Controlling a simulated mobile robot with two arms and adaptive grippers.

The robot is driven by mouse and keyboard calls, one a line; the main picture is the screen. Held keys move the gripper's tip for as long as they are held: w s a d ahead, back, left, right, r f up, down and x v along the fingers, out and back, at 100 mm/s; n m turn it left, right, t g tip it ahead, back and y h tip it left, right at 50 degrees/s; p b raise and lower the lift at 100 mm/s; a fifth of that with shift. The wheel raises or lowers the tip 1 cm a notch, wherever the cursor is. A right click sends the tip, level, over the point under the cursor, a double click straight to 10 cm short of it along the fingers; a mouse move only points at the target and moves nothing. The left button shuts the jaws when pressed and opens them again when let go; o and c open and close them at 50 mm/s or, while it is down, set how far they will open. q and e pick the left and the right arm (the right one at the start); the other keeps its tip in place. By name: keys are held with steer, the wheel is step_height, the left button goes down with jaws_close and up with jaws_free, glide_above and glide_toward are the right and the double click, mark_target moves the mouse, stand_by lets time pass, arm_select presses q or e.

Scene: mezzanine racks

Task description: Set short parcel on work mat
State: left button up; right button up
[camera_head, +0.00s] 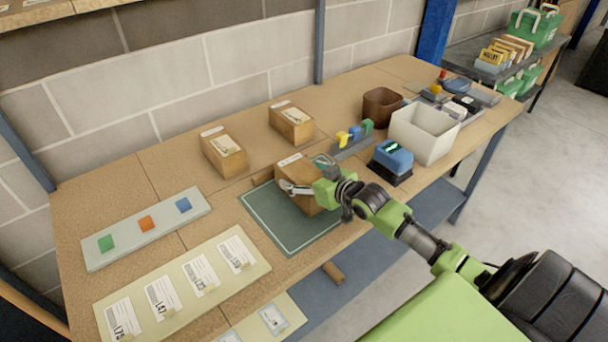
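A brown box parcel (305,204) with a white label is over the right back part of the dark green work mat (268,217). It looks upright. I cannot tell whether it rests on the mat or is just above it. My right gripper (305,177) is at this parcel, with one finger across its near face and the other by its top right side. I cannot tell whether the fingers press on it. Two similar labelled parcels stand behind: one (225,156) to the left and one (292,125) further back. My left gripper is out of view.
A grey board (125,243) with coloured squares and a label sheet (215,282) lie left of the mat. A blue device (392,157), a white bin (423,134), a brown bin (381,106) and a small rack (351,146) stand to the right. The mat's left part is clear.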

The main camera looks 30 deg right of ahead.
steer(key=shift+r, duration=0.15)
steer(key=a+b+v, duration=0.1)
steer(key=v, duration=1.1)
steer(key=shift+d, duration=0.45)
